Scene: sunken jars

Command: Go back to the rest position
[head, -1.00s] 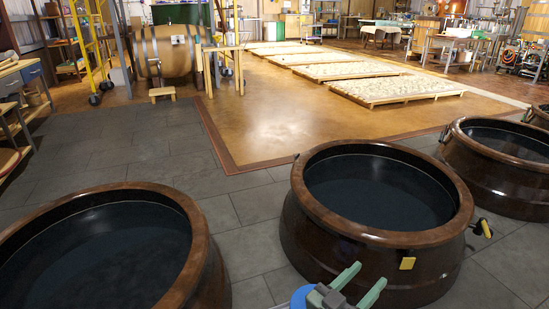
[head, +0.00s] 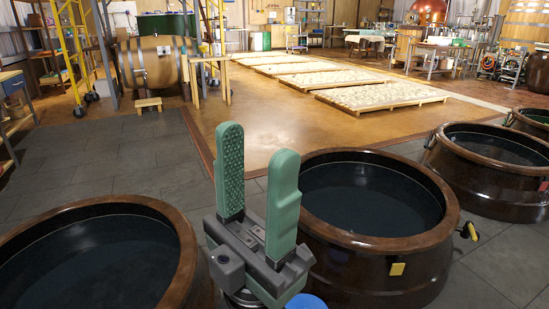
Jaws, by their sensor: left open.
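My left gripper (head: 257,182) stands upright in the lower middle of the head view, with its two green fingers pointing up. The fingers are apart and nothing is between them. It shows in front of the gap between the left jar (head: 190,262) and the middle jar (head: 330,262). Its right finger covers part of the middle jar's left side. I cannot tell how far the gripper is from the jars. My right gripper is not in view.
Another brown jar (head: 490,190) stands at the right, with one more behind it. A black and yellow fitting (head: 468,231) sticks out beside the middle jar. Grey floor tiles (head: 110,165) lie clear behind the left jar. Low pallets (head: 380,97) and a wooden barrel (head: 155,62) stand farther back.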

